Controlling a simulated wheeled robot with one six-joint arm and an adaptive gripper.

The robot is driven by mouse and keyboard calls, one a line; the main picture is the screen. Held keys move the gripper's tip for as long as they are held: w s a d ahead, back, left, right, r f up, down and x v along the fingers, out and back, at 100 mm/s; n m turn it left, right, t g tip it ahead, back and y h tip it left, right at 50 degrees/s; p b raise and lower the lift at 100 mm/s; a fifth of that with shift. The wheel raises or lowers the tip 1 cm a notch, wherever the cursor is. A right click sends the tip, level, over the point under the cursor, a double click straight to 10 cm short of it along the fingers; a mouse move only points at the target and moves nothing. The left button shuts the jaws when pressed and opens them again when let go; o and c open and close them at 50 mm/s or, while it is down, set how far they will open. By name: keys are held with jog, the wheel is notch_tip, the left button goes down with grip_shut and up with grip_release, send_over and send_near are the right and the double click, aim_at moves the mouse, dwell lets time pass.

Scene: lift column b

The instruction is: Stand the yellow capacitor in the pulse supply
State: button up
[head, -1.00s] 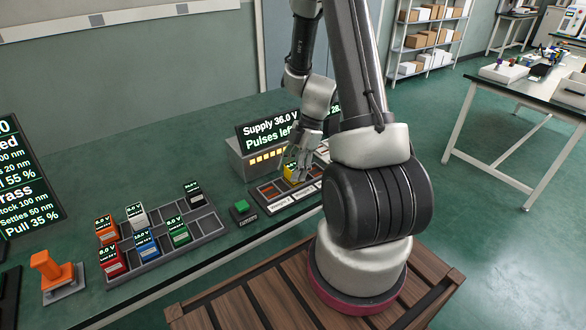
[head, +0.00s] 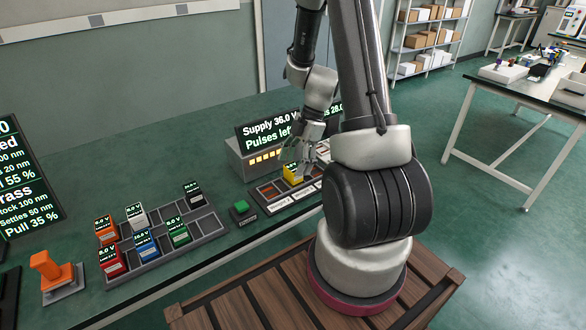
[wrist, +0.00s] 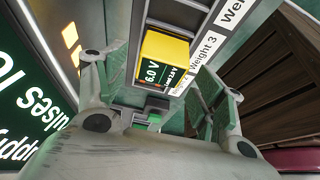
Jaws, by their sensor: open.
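The yellow capacitor (head: 292,173) stands in a slot of the tray at the front of the pulse supply (head: 262,158). In the wrist view the yellow capacitor (wrist: 163,57) shows its 6.0 V display and sits beside the "Weight 3" label. My gripper (head: 305,160) is just above and beside it in the head view. In the wrist view its fingers (wrist: 160,85) are spread wide, with the capacitor beyond and between them, and nothing is held. Part of the supply's tray and its screen are hidden behind my arm.
A grey rack (head: 206,226) holds several other capacitors, orange, white, black, red, blue and green, with some empty slots. A green button (head: 241,208) lies between rack and supply. An orange-handled device (head: 48,265) stands at left. Open bench is behind the rack.

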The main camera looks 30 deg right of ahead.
notch_tip(320, 180, up, 16)
jog(key=s+m+h, duration=0.1)
jog(key=s+m, duration=0.1)
jog(key=m, duration=0.1)
jog(key=s+a+r+m+t+h, duration=0.1)
jog(key=s+a+r+m+t, duration=0.1)
jog(key=s+r+m, duration=0.3)
jog(key=s+a+r+m+t+h, duration=0.2)
jog(key=s+r+m, duration=0.4)
jog(key=s+m, duration=0.3)
jog(key=shift+s+r+m+t+h, duration=0.25)
jog(key=shift+m+t+h, duration=0.05)
jog(key=shift+m, duration=0.4)
